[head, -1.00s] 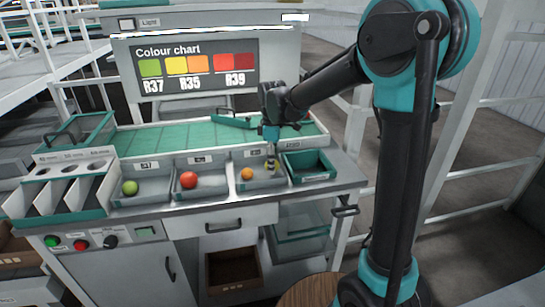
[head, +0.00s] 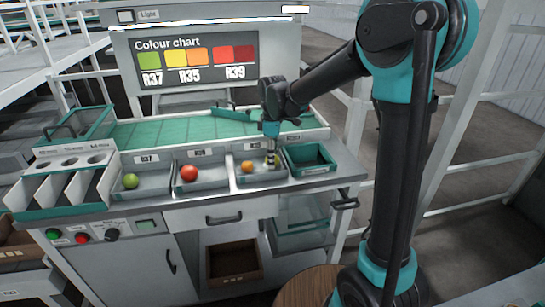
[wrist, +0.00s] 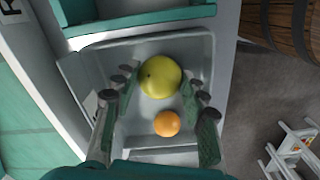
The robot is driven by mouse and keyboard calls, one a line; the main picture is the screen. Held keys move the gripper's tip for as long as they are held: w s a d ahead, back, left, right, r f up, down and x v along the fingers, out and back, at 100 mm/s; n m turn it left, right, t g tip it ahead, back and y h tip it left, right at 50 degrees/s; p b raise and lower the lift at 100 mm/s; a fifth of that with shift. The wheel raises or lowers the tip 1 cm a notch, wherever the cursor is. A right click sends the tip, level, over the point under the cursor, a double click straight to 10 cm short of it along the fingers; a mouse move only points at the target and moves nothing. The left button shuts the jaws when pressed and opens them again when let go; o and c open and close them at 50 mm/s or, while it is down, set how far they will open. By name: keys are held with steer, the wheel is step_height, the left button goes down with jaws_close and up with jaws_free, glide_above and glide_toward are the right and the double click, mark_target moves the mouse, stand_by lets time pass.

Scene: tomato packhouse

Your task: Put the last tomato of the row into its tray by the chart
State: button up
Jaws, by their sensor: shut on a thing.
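My gripper (head: 271,152) points down into the third grey tray (head: 240,183). In the wrist view, its two fingers (wrist: 162,95) are closed in on a yellow tomato (wrist: 160,77). The yellow tomato (head: 271,161) shows only partly below the fingers in the head view. It is low inside the tray; I cannot tell whether it touches the floor. An orange tomato (head: 247,166) lies in the same tray, to its left, and it also shows in the wrist view (wrist: 167,123). The colour chart (head: 195,62) shows green over R37, yellow and orange over R35, red over R39.
A green tomato (head: 131,181) lies in the first grey tray and a red tomato (head: 189,173) in the second. An empty teal bin (head: 311,169) stands right of the third tray. The green sorting mat (head: 165,134) behind looks bare. A slotted holder (head: 65,185) stands left.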

steer(key=shift+f, duration=0.45)
steer(key=o, duration=0.9)
steer(key=c, duration=0.4)
steer(key=shift+o, duration=0.2)
steer(key=shift+r, duration=0.1)
steer(key=shift+r, duration=3.4)
steer(key=shift+s, duration=0.15)
